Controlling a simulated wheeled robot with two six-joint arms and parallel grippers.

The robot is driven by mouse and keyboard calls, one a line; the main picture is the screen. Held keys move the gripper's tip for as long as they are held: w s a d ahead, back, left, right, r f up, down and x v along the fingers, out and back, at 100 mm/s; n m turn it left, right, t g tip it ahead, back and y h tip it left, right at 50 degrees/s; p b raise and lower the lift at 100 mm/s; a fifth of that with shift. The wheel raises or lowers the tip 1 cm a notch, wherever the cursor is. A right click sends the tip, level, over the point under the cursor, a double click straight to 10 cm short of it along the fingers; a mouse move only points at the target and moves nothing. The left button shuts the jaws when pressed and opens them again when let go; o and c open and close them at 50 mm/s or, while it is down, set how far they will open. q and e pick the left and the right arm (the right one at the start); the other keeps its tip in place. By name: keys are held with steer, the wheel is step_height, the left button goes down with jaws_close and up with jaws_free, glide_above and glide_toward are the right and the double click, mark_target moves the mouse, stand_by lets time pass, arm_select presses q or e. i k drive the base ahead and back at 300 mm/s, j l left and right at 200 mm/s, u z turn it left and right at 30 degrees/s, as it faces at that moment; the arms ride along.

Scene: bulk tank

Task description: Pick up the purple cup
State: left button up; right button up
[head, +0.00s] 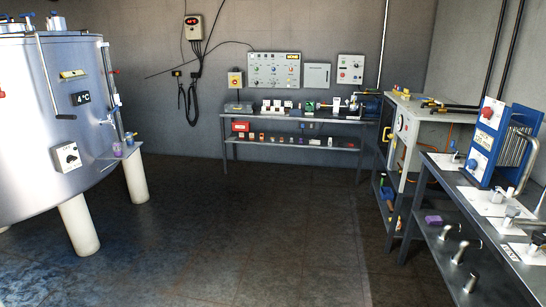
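Neither of my grippers shows in the head view.
The large steel tank (60,130) stands at the left on white legs (78,225). A bench (340,122) lines the back wall. A workbench (440,185) with a blue plate unit (490,145) and a purple block (433,220) runs along the right. The middle floor is clear.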

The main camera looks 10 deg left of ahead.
mark_target(117, 150)
steer(key=i+u, duration=0.15)
steer(key=i, duration=0.55)
steer(key=i+u, duration=0.2)
steer(key=i, duration=0.45)
steer(key=i+l+u, duration=0.15)
steer(key=i, duration=0.5)
steer(key=i+j+u, duration=0.35)
steer(key=i, duration=0.5)
steer(key=i+u, duration=0.35)
steer(key=i, duration=0.5)
